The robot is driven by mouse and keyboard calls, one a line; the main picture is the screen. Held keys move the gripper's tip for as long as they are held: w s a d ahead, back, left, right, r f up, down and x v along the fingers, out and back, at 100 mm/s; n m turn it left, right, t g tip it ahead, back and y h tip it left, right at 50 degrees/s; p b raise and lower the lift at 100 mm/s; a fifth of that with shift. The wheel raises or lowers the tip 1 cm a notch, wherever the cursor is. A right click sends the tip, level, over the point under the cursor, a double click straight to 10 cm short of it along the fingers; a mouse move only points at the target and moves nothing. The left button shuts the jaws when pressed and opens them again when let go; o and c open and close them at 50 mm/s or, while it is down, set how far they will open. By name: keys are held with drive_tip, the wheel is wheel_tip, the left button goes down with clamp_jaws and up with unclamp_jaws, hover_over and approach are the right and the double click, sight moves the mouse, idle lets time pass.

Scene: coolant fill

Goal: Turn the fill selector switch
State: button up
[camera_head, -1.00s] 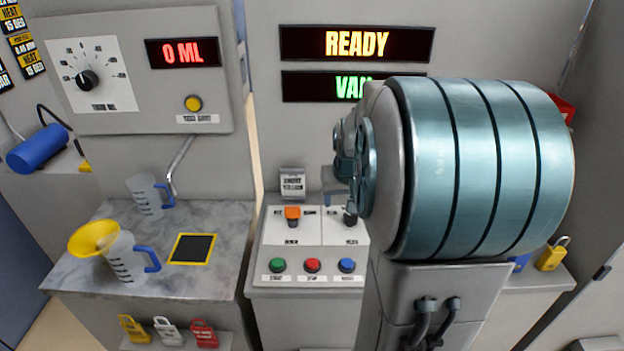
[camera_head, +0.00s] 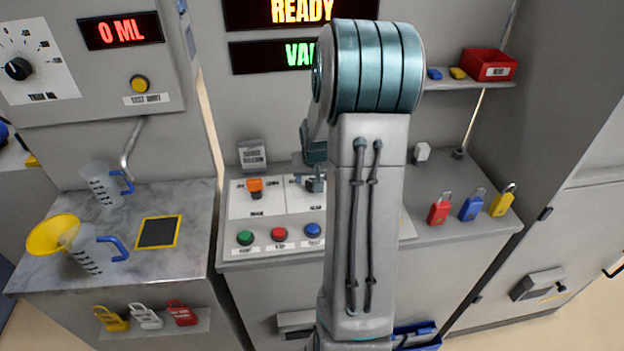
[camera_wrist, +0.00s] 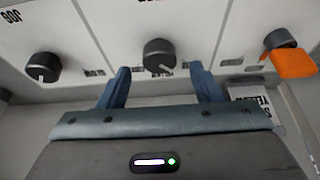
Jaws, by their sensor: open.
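A row of switches sits on a white control panel (camera_head: 241,204). In the wrist view a black knob (camera_wrist: 159,53) stands between and just beyond the fingertips of my gripper (camera_wrist: 160,70). My gripper is open and holds nothing; contact with the knob cannot be told. Another black knob (camera_wrist: 43,66) is to the left, and an orange switch (camera_wrist: 289,58) is to the right. The orange switch also shows in the head view (camera_head: 255,187), left of my gripper. The labels are too blurred to tell which one is the fill selector. My arm hides the panel's right part.
Green (camera_head: 245,238), red (camera_head: 279,234) and blue (camera_head: 313,230) buttons line the panel's front. A dial (camera_head: 18,69) is at upper left. Jugs (camera_head: 101,184) and a yellow funnel (camera_head: 50,235) stand on the left counter. Padlocks (camera_head: 471,205) stand at right.

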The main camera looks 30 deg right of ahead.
drive_tip(key=shift+x, duration=1.45)
drive_tip(key=c, duration=1)
